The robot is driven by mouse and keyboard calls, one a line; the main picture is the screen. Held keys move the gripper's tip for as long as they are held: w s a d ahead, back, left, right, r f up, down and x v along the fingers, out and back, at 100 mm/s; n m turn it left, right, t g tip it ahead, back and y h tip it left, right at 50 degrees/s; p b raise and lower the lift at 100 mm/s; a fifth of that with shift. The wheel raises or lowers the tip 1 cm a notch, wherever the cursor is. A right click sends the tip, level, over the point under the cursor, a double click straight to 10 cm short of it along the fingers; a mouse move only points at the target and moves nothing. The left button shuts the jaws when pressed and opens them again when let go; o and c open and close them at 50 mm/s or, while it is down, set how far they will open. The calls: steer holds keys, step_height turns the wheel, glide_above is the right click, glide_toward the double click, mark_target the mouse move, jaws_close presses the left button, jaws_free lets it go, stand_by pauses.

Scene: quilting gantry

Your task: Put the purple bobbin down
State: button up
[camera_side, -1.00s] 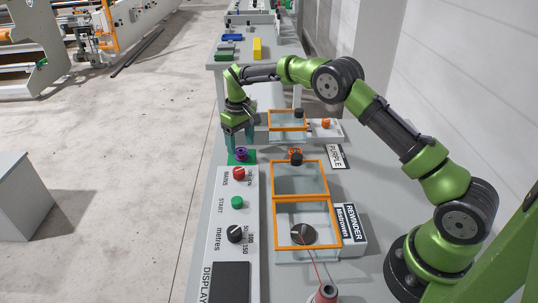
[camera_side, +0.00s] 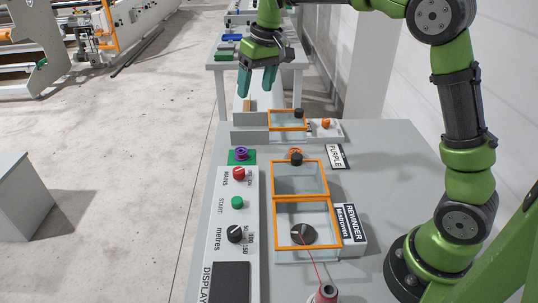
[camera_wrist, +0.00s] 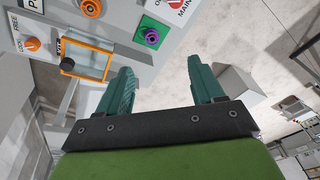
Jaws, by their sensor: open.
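The purple bobbin (camera_side: 241,153) stands on a green square pad (camera_side: 249,161) at the far left of the table, behind the red knob. It also shows in the wrist view (camera_wrist: 152,38) on its green pad. My gripper (camera_side: 257,92) is open and empty, raised above and behind the bobbin, apart from it. Its two teal fingers are spread in the wrist view (camera_wrist: 163,80), with nothing between them.
The control panel (camera_side: 250,217) with red, green and black knobs lies in front of the bobbin. Orange-framed boxes (camera_side: 300,180) of the rewinder stand to the right. A PURPLE label (camera_side: 338,156) lies right of them. Open air surrounds my gripper.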

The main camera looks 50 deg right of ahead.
steer(key=s+a+r+m+t, duration=0.1)
steer(key=s+r, duration=0.1)
steer(key=s, duration=0.5)
steer(key=s+a+r+t, duration=0.1)
steer(key=s+r+t, duration=0.1)
steer(key=s, duration=0.6)
steer(key=s+a+f+m+t+y, duration=0.1)
steer(key=s+f, duration=0.4)
steer(key=s, duration=0.5)
steer(key=shift+s+m+t, duration=0.25)
steer(key=shift+m+t, duration=0.15)
steer(key=shift+a, duration=0.1)
